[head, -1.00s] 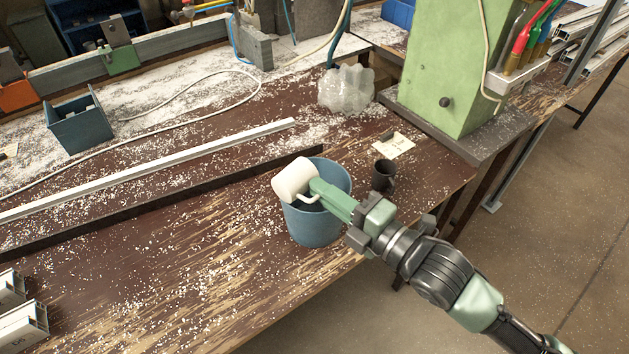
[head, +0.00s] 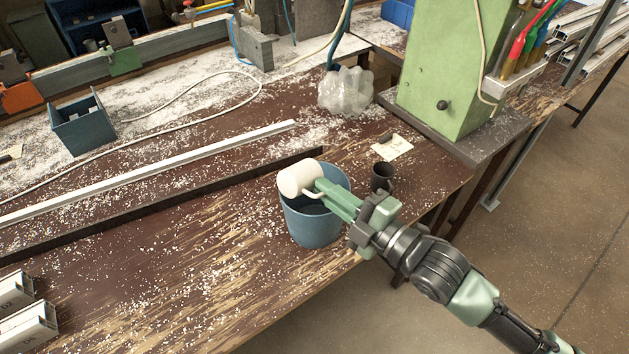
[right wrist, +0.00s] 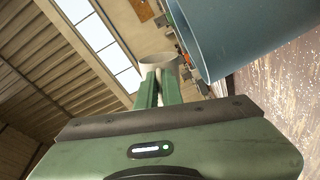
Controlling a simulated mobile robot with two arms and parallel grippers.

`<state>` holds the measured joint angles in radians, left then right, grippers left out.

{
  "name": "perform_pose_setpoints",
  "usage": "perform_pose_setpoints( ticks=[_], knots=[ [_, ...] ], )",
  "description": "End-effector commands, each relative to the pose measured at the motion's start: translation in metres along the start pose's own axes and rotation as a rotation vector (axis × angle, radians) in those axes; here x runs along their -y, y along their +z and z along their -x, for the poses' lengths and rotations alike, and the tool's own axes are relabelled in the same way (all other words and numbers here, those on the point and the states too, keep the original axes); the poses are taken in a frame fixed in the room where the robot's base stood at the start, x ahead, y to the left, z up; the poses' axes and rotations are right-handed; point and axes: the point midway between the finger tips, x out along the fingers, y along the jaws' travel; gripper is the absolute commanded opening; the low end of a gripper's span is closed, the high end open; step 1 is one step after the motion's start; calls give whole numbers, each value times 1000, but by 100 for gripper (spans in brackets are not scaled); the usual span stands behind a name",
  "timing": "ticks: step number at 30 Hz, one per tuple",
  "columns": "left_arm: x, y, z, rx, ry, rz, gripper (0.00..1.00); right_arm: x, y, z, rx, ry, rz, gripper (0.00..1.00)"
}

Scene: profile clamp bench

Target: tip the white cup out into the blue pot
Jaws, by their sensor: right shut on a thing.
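The white cup (head: 296,179) is tilted on its side over the far left rim of the blue pot (head: 314,225). The pot stands upright on the bench near its front edge. My right gripper (head: 319,191) is shut on the cup and holds it above the pot's opening. In the right wrist view the cup (right wrist: 157,62) shows between the green fingers, with the pot (right wrist: 232,35) beside it at upper right. I cannot see anything coming out of the cup, and most of the pot's inside is hidden. My left gripper is not in view.
A dark cup (head: 382,177) stands just right of the pot, near a paper note (head: 391,147). A long white profile (head: 150,170) lies behind on the bench. A green machine (head: 450,70) stands at back right. The bench left of the pot is fairly clear.

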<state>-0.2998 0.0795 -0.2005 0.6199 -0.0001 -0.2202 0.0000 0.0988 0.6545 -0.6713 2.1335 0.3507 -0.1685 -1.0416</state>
Motion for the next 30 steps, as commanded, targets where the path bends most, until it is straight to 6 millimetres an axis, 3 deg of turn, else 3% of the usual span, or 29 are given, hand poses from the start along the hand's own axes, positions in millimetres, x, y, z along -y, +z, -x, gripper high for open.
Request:
perform_pose_setpoints(
  ticks=[16, 22, 30],
  knots=[
    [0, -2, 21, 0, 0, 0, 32, -5, 11, 0, 0, 3, -337, 0],
    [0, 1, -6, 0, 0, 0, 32, 4, 1, 0, -1, 3, -6, 0],
    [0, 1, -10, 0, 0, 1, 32, 4, -2, 0, 0, 2, 98, 0]
  ],
)
